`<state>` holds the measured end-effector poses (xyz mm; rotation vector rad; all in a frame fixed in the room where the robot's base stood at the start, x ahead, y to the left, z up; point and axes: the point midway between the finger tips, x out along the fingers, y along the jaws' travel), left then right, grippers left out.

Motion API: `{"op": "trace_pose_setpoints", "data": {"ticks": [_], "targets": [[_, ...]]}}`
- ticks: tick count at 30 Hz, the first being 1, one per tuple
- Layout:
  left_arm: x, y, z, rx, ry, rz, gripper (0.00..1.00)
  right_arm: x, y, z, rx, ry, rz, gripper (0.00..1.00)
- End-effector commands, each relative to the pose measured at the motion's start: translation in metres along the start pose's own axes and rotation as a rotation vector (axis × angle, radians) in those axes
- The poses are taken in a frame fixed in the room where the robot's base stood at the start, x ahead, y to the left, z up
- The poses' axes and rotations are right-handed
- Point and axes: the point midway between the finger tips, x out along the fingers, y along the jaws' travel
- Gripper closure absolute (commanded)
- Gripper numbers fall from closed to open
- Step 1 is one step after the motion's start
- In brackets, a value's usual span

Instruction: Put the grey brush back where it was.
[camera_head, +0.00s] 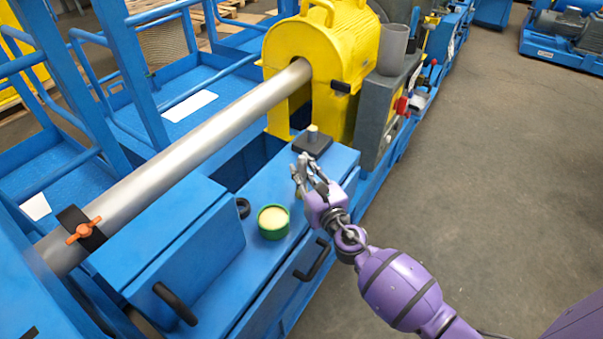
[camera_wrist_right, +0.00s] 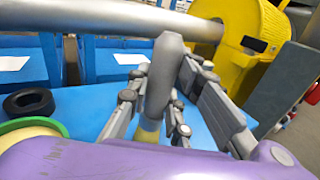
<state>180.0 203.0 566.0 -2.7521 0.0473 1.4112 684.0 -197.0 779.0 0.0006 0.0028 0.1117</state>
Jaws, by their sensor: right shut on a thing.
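My right gripper (camera_head: 307,170) is over the blue bench top, just in front of a small dark block with a pale peg. In the right wrist view its fingers (camera_wrist_right: 158,105) are closed on the grey brush (camera_wrist_right: 166,70). The brush stands roughly upright and slightly tilted between them, with a rounded grey end up and a pale yellow part low down. In the head view the brush is mostly lost among the fingers. I cannot tell whether its lower end touches anything. My left gripper is not in view.
A green tin (camera_head: 273,222) with pale contents and a black ring (camera_head: 243,208) sit on the blue bench (camera_head: 290,190). The dark block (camera_head: 312,145) is beyond. A grey cup (camera_head: 393,50) stands on the grey box beside the yellow guard (camera_head: 340,70). A steel shaft (camera_head: 200,142) runs left.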

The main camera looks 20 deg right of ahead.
Motion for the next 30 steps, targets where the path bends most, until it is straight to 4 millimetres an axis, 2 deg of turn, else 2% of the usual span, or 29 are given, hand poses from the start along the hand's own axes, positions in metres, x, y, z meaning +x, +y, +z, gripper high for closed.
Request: {"op": "trace_pose_setpoints", "data": {"ticks": [4, 7, 8, 12, 23, 26, 30], "targets": [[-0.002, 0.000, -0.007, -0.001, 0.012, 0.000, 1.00, 0.001, 0.000, 0.002, -0.001, -0.002, 0.000, 1.00], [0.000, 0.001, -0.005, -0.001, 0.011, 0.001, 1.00, 0.000, 0.000, -0.002, -0.001, -0.001, 0.000, 1.00], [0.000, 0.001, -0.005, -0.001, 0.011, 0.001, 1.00, 0.000, 0.000, -0.003, -0.001, 0.000, 0.000, 0.79], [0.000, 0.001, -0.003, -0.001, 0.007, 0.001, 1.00, 0.000, 0.000, -0.001, -0.001, -0.001, 0.000, 0.62], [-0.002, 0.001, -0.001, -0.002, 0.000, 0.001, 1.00, 0.000, 0.000, 0.003, -0.001, -0.002, 0.000, 0.62], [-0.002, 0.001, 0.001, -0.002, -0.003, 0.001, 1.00, -0.011, -0.001, 0.001, -0.001, 0.000, 0.000, 0.62], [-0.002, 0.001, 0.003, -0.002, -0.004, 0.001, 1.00, -0.039, -0.001, 0.000, -0.001, 0.002, 0.000, 0.62]]}}
